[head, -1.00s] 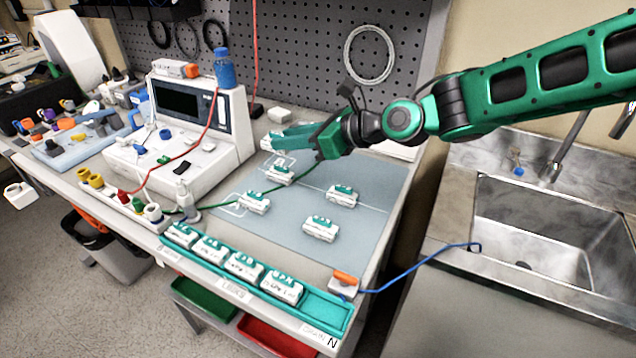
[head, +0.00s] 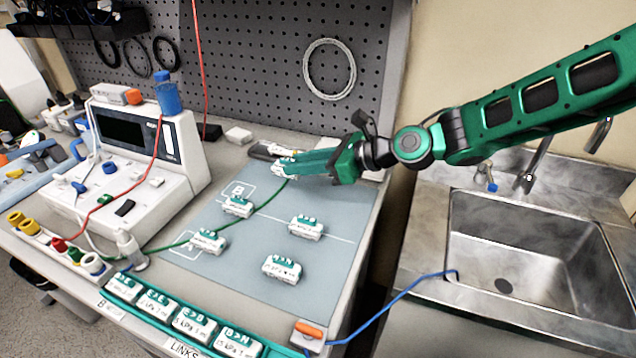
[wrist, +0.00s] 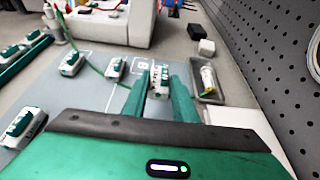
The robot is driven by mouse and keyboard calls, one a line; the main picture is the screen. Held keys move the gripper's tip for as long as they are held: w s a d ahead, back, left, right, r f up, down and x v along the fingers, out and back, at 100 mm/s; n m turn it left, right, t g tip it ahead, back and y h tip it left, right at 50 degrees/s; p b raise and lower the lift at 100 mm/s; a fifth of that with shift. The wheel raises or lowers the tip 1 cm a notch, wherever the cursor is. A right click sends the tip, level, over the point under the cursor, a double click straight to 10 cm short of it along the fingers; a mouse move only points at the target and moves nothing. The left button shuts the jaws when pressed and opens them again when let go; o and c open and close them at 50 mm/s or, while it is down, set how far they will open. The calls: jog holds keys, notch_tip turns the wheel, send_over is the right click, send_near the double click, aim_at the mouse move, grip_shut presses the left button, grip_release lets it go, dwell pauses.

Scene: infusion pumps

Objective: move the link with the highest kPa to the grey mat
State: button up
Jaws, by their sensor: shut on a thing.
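My gripper (head: 290,165) is shut on a small white link with a green top (wrist: 160,80), held between the long green fingers. In the head view the held link (head: 284,172) shows at the fingertips, over the far part of the grey mat (head: 345,215). White-and-green links stand on the mat: one (head: 238,206) by the box marked B, one (head: 208,241) at the near left, one (head: 306,228) in the middle and one (head: 283,269) nearer the front. Several more links fill the green rack (head: 283,352) at the front edge. Their kPa figures are too small to read surely.
A white pump unit (head: 150,165) stands left of the mat, a green tube running from it across the mat. A dark tray (wrist: 212,96) with a white item lies beyond the gripper. A pegboard wall is behind; a sink (head: 540,250) is at the right.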

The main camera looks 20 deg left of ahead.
aim_at(312, 193)
jog(key=shift+w+d+f, duration=0.65)
jog(key=shift+d+f, duration=0.15)
jog(key=shift+d, duration=0.2)
jog(key=shift+f, duration=1.95)
jog(key=o, duration=1.1)
jog(key=shift+f, duration=0.1)
jog(key=shift+c, duration=0.2)
jog(key=v, duration=1.1)
jog(key=shift+d+r, duration=0.3)
jog(key=shift+d, duration=0.15)
